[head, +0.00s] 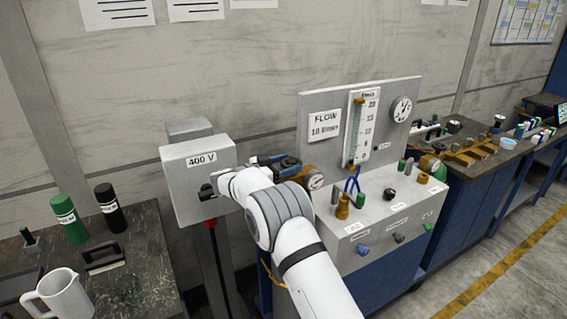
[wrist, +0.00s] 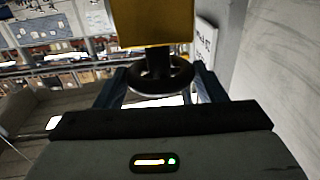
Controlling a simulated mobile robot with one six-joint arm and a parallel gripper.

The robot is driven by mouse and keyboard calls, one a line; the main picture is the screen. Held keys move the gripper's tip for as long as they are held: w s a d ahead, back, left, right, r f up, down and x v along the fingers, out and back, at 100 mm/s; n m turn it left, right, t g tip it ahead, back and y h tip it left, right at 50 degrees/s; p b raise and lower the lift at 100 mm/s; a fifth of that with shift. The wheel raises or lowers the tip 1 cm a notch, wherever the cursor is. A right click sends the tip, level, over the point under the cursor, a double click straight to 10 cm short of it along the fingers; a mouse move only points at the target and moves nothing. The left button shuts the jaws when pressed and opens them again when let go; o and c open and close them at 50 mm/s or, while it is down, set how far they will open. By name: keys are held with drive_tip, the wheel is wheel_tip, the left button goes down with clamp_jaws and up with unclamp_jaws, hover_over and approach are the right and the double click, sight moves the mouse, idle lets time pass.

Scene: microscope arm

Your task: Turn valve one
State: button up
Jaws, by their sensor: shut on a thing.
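My gripper (head: 285,163) reaches to the left side of the flow panel (head: 340,92), beside a brass fitting (head: 300,176) with a round gauge (head: 317,181). In the wrist view, my gripper (wrist: 160,88) has its two blue fingers on either side of a dark round handwheel (wrist: 160,76). The fingers are shut on this valve handwheel. A yellow brass body (wrist: 152,22) sits just beyond the wheel. In the head view, the wheel is largely hidden by my gripper. I cannot read a number on this valve.
A grey 400 V box (head: 198,182) stands close to my wrist on the left. The grey bench unit (head: 375,240) with small knobs and fittings is to the right. A dark table (head: 150,270) with bottles (head: 70,220) and a white jug (head: 62,295) is at the left.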

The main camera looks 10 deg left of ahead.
sight(281, 165)
drive_tip(key=shift+m+g, duration=0.3)
drive_tip(key=shift+g, duration=0.1)
drive_tip(key=o, duration=1)
drive_tip(key=b+v, duration=0.2)
drive_tip(key=v, duration=0.5)
drive_tip(key=shift+s+a+f, duration=0.15)
drive_tip(key=shift+s+a, duration=0.05)
drive_tip(key=shift+a, duration=0.15)
